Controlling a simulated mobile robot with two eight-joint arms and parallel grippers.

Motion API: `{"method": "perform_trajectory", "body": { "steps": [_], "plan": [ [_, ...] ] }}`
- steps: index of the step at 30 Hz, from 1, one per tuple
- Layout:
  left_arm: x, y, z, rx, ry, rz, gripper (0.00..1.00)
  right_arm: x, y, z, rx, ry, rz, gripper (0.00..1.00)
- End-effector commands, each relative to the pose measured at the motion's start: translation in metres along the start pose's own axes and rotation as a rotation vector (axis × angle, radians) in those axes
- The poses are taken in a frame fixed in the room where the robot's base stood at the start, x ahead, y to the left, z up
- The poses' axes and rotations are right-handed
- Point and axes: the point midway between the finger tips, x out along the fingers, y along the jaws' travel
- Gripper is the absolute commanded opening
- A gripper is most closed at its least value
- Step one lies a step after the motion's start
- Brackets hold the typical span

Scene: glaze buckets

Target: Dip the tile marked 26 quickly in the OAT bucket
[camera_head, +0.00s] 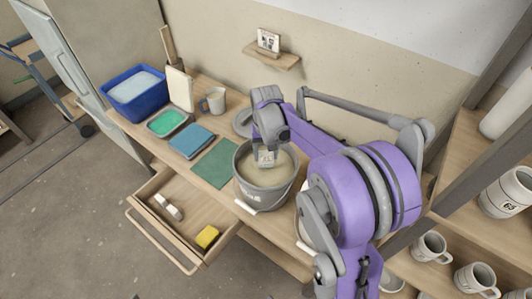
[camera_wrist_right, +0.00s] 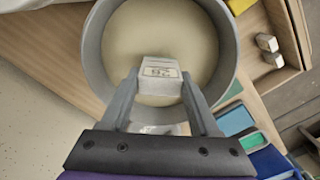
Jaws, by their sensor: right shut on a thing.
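My right gripper (camera_head: 266,148) points down over the grey bucket (camera_head: 262,196) and is shut on a pale tile (camera_head: 267,157). In the right wrist view, the gripper (camera_wrist_right: 158,92) has its fingers on both sides of the tile (camera_wrist_right: 159,84), whose label reads 26 upside down. The bucket (camera_wrist_right: 92,50) holds smooth beige glaze (camera_wrist_right: 165,32). The tile is within the bucket's outline; I cannot tell whether its lower edge touches the glaze. The lettering on the bucket is too small to read surely. My left gripper is not in view.
On the table stand a blue tub (camera_head: 137,92), a green-filled tray (camera_head: 166,123), a blue sponge or cloth (camera_head: 192,141), a green mat (camera_head: 215,163) and a mug (camera_head: 215,100). An open drawer (camera_head: 178,222) juts out in front with a yellow block (camera_head: 207,237). Mugs fill the right shelves.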

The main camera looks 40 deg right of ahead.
Motion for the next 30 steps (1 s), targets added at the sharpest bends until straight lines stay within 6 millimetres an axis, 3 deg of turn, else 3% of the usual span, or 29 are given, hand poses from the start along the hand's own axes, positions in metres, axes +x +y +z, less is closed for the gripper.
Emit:
{"method": "perform_trajectory", "body": {
  "steps": [15,30],
  "plan": [
    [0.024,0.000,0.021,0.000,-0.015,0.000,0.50,0.037,0.000,0.001,0.000,-0.001,0.001,0.00],
    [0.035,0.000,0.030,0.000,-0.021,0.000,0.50,0.055,0.000,0.000,0.000,0.000,0.000,0.00]
  ]
}}
